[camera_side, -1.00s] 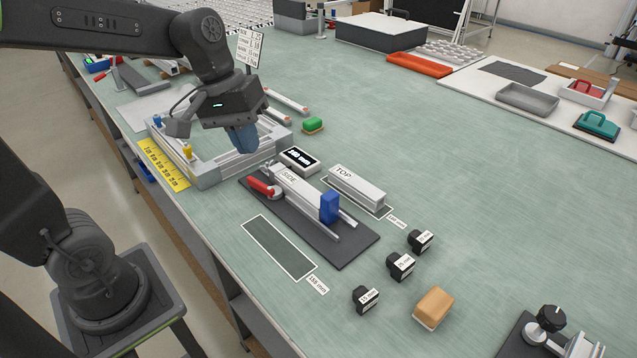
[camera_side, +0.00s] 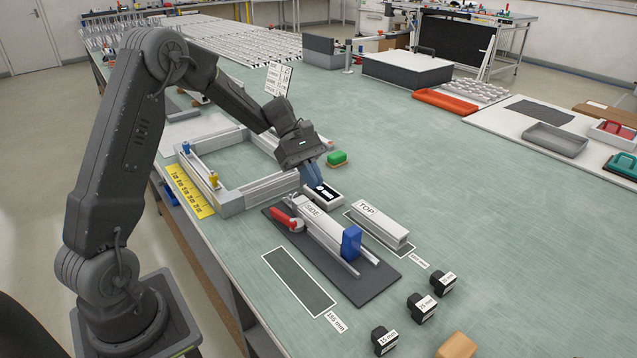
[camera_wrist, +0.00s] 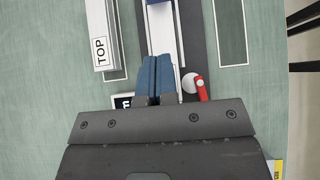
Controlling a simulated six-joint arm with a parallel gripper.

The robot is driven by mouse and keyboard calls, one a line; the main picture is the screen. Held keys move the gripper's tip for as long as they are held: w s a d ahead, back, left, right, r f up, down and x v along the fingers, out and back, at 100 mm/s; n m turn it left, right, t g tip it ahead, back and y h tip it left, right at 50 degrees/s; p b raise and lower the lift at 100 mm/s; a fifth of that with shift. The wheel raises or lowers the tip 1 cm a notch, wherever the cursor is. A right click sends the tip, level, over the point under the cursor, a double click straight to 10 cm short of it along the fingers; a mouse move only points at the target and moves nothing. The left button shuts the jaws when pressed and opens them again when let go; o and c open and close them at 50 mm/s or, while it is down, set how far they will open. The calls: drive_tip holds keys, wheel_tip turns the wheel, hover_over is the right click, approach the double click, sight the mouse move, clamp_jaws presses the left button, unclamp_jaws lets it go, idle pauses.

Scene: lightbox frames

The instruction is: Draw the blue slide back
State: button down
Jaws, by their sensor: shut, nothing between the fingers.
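The blue slide (camera_side: 351,242) is an upright blue block near the front end of the rails on a dark base plate (camera_side: 375,287). A pale bar marked SIDE (camera_side: 322,228) lies behind it along the rails, beside a red lever (camera_side: 285,217). My gripper (camera_side: 316,184) is shut and empty, with blue fingers pointing down near the display box, well behind the slide. In the wrist view the closed fingers (camera_wrist: 155,65) overlap the rails in the picture, left of the red lever (camera_wrist: 202,88).
A bar marked TOP (camera_side: 379,226) lies right of the fixture. The small display box (camera_side: 330,196) is partly behind my fingers.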

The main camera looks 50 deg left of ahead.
sight(351, 244)
drive_tip(key=x, duration=0.7)
drive_tip(key=shift+d+f, duration=0.1)
drive_tip(key=shift+d, duration=2.1)
drive_tip(key=d, duration=0.9)
drive_tip(key=shift+s+d, duration=0.1)
drive_tip(key=shift+d, duration=0.1)
